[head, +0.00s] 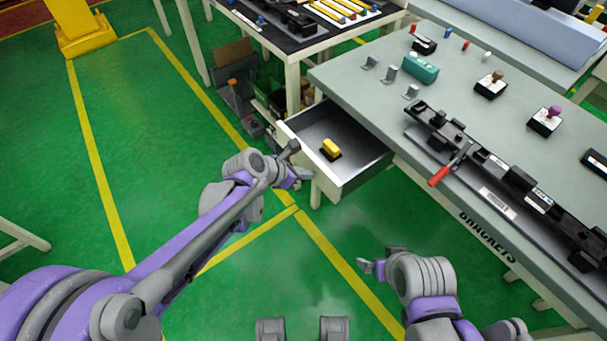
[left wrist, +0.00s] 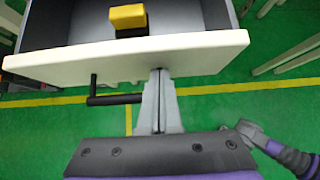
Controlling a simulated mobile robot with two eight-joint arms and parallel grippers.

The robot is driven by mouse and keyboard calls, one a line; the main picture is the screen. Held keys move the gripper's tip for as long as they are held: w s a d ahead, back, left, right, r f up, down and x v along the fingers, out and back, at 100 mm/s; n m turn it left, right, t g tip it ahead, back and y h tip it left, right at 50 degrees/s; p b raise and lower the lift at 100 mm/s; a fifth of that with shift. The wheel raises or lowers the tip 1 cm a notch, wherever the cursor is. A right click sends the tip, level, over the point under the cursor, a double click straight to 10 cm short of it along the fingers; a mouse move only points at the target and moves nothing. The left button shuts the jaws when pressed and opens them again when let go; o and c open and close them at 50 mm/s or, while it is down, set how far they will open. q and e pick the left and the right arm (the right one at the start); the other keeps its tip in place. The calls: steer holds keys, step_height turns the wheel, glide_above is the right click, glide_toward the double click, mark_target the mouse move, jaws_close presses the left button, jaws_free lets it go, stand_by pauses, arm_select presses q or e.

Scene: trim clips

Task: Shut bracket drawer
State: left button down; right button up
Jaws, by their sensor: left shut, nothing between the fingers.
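The bracket drawer (head: 362,172) stands pulled out from under the grey table, its white front facing my left arm. In the left wrist view the white drawer front (left wrist: 210,53) spans the upper part, with a black handle (left wrist: 115,99) left of the fingers. A yellow and black object (head: 331,147) lies inside the drawer; it also shows in the left wrist view (left wrist: 128,17). My left gripper (head: 303,174) is shut and empty, its tips at the drawer front; I cannot tell whether they touch. My right gripper (head: 369,267) is low over the floor, away from the drawer, its fingers unclear.
The grey table (head: 455,65) carries a long black fixture with a red-handled clamp (head: 440,175), a teal box (head: 420,68), small brackets and stamp-like parts. A second table (head: 290,45) stands behind the drawer, with bins below it. The green floor at left is clear.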

arm_select(q)
glide_above(356, 153)
steer(key=shift+s+a, duration=0.1)
steer(key=shift+s, duration=0.05)
steer(key=shift+r, duration=0.1)
stand_by(0.4)
steer(key=shift+r, duration=0.15)
